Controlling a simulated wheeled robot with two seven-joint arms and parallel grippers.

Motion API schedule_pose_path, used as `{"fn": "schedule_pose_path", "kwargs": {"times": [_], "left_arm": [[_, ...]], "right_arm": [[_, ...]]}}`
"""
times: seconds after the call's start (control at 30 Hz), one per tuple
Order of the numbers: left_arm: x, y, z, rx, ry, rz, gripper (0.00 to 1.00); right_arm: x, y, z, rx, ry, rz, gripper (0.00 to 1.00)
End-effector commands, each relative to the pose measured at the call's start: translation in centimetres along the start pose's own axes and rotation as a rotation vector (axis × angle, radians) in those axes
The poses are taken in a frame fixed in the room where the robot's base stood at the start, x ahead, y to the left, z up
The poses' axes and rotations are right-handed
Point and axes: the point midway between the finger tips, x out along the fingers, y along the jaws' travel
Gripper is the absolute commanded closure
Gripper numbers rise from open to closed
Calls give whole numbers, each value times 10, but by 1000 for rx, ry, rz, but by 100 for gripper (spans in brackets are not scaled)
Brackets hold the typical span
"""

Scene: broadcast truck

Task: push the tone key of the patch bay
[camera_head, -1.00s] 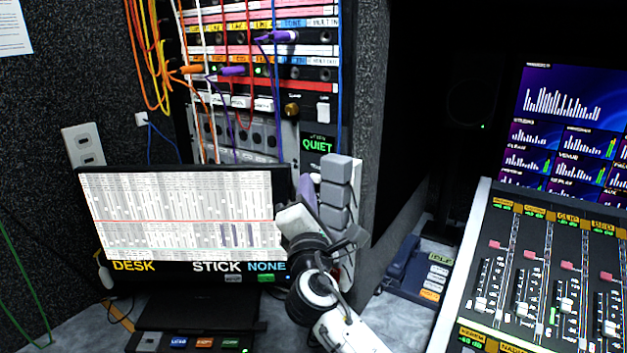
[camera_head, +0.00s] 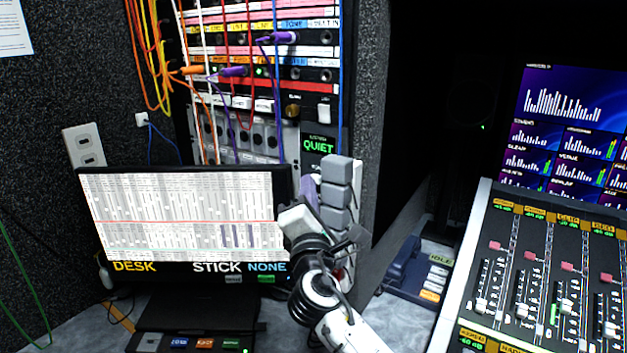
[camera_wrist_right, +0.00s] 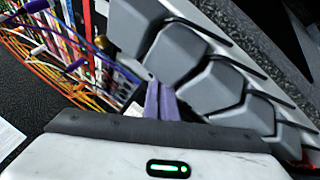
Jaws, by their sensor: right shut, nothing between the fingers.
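The patch bay (camera_head: 262,52) fills the rack at the upper middle, with several cords plugged in. A white key (camera_head: 324,111) sits at its lower right beside a brass knob (camera_head: 292,110); its label is too small to read, so I cannot be sure it is the tone key. My right gripper (camera_head: 307,188) is below the key, in front of the rack. Its purple fingers (camera_wrist_right: 160,101) are shut and empty in the right wrist view, apart from the patch bay. In that view the brass knob (camera_wrist_right: 102,42) shows beyond the fingers. My left gripper is not in view.
A column of grey blocks (camera_head: 337,196) stands close to the right of my gripper and looms large in the wrist view (camera_wrist_right: 190,60). A "QUIET" display (camera_head: 318,146) is above. A monitor (camera_head: 180,215) stands left; a phone (camera_head: 417,272) and mixing desk (camera_head: 530,290) lie right.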

Motion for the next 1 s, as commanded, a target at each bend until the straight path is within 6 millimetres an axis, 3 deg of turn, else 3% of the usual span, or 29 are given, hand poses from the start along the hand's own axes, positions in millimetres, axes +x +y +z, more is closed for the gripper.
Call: {"fn": "schedule_pose_path", "kwargs": {"times": [0.2,0.7,1.0], "left_arm": [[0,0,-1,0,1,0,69],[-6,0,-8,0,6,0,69],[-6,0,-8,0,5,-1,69]], "right_arm": [[-2,-1,1,-1,-5,-5,100],[-41,22,-22,1,0,0,100],[-48,26,-26,1,-1,-1,100]]}}
